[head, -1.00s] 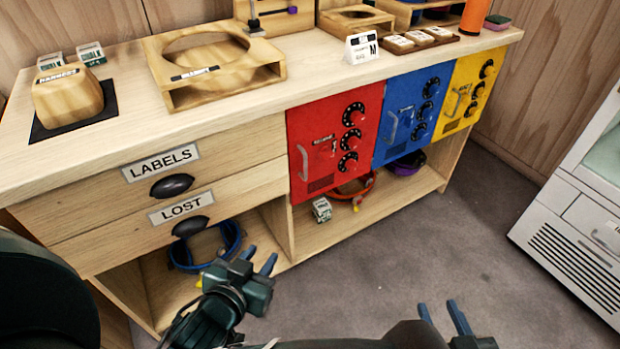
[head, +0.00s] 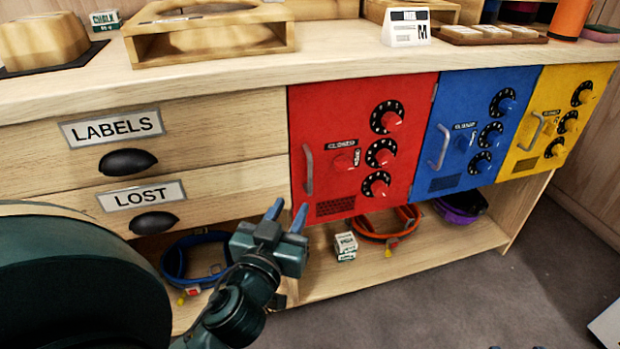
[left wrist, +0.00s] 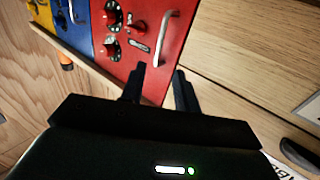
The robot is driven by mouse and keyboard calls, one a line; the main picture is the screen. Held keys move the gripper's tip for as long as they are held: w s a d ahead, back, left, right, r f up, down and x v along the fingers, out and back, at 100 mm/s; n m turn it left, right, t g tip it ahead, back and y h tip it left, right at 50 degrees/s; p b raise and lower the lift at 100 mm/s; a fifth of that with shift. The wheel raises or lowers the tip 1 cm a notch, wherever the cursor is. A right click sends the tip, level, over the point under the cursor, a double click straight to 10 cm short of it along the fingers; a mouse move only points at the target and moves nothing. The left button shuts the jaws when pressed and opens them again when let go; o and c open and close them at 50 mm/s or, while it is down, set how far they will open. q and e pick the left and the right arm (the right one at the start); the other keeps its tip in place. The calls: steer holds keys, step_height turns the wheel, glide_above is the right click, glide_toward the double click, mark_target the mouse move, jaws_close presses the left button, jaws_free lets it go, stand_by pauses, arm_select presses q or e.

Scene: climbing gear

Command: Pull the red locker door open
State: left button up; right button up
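The red locker door (head: 345,110) is shut, flush with the cabinet front, with a grey vertical bar handle (head: 308,170) at its left edge. It has three dials on the right, a red knob and a small "CLOSED" label. My left gripper (head: 287,212) is open and empty, below and slightly left of the handle, apart from it. In the left wrist view, the handle (left wrist: 163,35) shows beyond the spread fingers (left wrist: 160,78) and the red door (left wrist: 170,50) fills the upper middle. Only the fingertips of my right gripper (head: 517,347) show at the bottom edge, apart.
Blue (head: 460,130) and yellow (head: 560,120) locker doors stand right of the red one. Drawers marked LABELS (head: 112,128) and LOST (head: 143,196) are to the left. Below, a chalk box (head: 345,246) and an orange-red collar-like loop (head: 372,236) sit on the shelf. Floor in front is clear.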

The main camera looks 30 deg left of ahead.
mark_target(309, 175)
arm_select(q)
steer(key=x, duration=1)
steer(key=shift+w+f, duration=0.1)
steer(key=shift+w, duration=0.05)
steer(key=shift+c, duration=0.2)
jaws_close()
